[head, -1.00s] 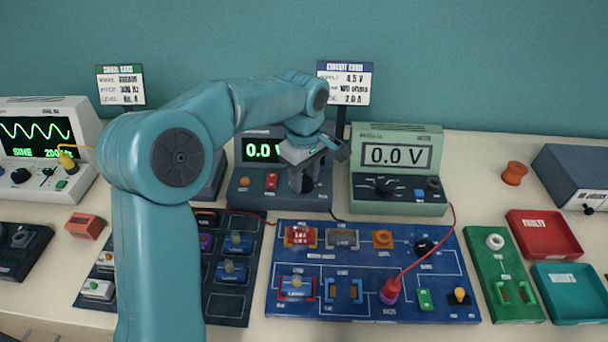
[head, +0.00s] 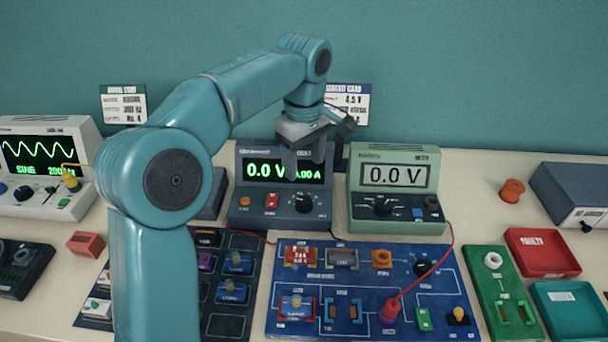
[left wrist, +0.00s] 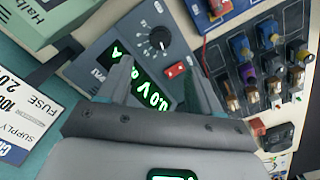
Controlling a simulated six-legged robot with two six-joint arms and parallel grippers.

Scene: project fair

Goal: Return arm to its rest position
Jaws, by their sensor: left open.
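My left arm comes in from the left in the head view and arches over the bench. Its gripper (head: 305,165) is open and empty, in front of the display of the dark power supply (head: 265,205) and above its knob. In the left wrist view the two fingers (left wrist: 160,90) are spread apart with nothing between them. The power supply (left wrist: 125,50) lies beyond them, with its green digits, black knob and red switch. My right gripper is in neither view.
The green meter (head: 395,205) reading 0.0 V stands right of the gripper. A blue circuit board (head: 350,257) with a red lead lies in front. A card stand (head: 347,103) rises behind. An oscilloscope (head: 45,150) is at far left; red (head: 543,270) and teal trays are at right.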

